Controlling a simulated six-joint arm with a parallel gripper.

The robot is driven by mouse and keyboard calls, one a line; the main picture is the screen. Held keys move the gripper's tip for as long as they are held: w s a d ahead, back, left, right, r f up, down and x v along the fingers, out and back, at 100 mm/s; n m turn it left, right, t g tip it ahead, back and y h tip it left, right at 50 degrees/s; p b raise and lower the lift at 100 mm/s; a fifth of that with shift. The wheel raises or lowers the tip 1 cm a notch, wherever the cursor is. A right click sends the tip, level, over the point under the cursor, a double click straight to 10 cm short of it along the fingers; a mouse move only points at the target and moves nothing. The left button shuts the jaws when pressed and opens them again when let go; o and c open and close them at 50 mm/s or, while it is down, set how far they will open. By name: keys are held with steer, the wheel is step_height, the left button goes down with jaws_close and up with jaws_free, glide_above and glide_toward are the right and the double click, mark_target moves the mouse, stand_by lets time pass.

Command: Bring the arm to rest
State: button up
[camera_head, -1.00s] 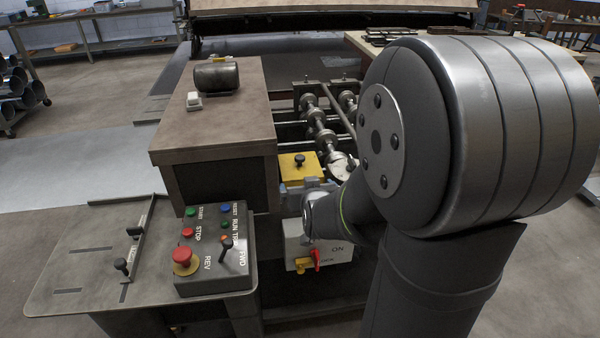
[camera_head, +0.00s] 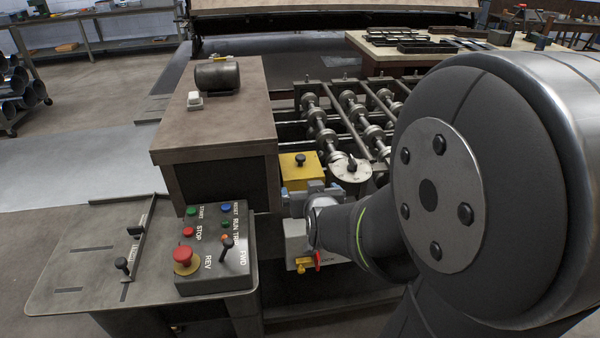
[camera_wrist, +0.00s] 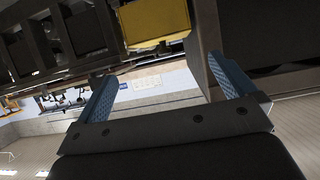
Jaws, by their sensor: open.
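My gripper shows in the wrist view (camera_wrist: 165,95), with two blue ribbed fingers spread wide apart and nothing between them. In the head view my gripper (camera_head: 303,190) is partly hidden behind my wrist, beside the yellow block (camera_head: 299,166) and in front of the machine's rollers. A yellow part (camera_wrist: 154,22) also shows in the wrist view, beyond the fingertips. The grey switch box (camera_head: 297,240) with a red handle sits below my wrist and is partly covered by it.
The brown-topped cabinet (camera_head: 215,130) stands left of my gripper. Roller shafts (camera_head: 325,130) lie behind it. A bench with dark trays (camera_head: 425,45) is at the back right.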

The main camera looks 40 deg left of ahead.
steer(key=v, duration=0.6)
steer(key=shift+f, duration=0.1)
stand_by(0.4)
steer(key=x, duration=0.8)
stand_by(0.7)
steer(key=shift+w+a, duration=0.1)
